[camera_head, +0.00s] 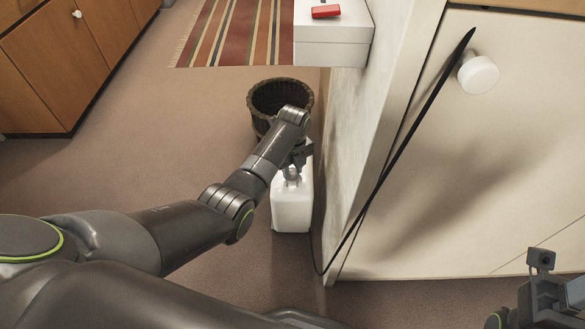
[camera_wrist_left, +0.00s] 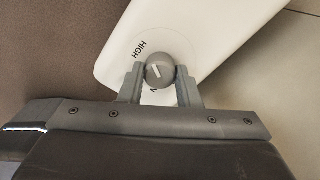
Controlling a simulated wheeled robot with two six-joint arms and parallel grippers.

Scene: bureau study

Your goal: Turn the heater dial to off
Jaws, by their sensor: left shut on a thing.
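The heater (camera_head: 292,208) is a white box standing on the carpet beside the pale wall in the head view. Its white face (camera_wrist_left: 205,30) fills the upper middle of the left wrist view. The round grey heater dial (camera_wrist_left: 158,70) has a short white mark, and the word HIGH is printed on its upper left. Another printed letter below the dial is partly hidden by my gripper. My left gripper (camera_head: 294,172) reaches down onto the heater's top, its two fingers shut on opposite sides of the dial. My right gripper (camera_head: 548,305) is at the lower right, its fingertips not clear.
A dark round basket (camera_head: 256,112) stands just behind the heater. A black cord (camera_head: 375,192) slants across the cream panel (camera_head: 450,215) on the right, near a white knob (camera_head: 478,75). A white box (camera_head: 330,48) and striped rug (camera_head: 232,35) lie farther back. Carpet at left is clear.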

